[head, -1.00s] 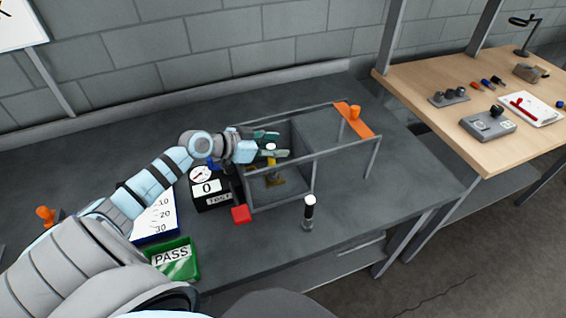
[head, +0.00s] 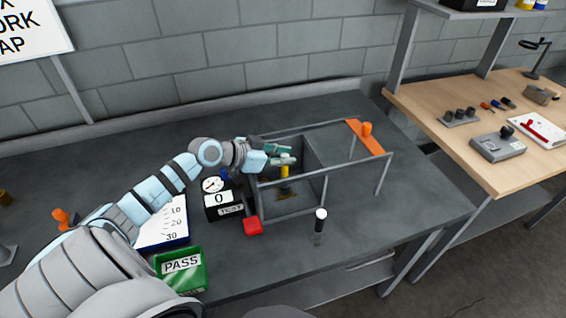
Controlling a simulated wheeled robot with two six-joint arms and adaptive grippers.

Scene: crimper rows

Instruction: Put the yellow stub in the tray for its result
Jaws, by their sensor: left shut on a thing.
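The yellow stub (head: 285,171) stands inside the grey open-framed rig (head: 325,185), above a dark yellow-marked seat at its bottom. My left gripper (head: 281,156) reaches into the rig from the left and is shut on the stub's upper part, its teal fingers hiding the top. The green tray marked PASS (head: 181,287) lies at the front left of the grey bench. No other result tray can be made out. A tester box (head: 224,212) with a round dial, a "0" display and a TEST label stands left of the rig. My right gripper is out of view.
A red block (head: 253,226) sits at the rig's front left corner. A dark cylinder with a white top (head: 320,226) stands in front. An orange plate with a knob (head: 368,143) crosses the rig's right end. A scale board (head: 176,221) lies behind the tray.

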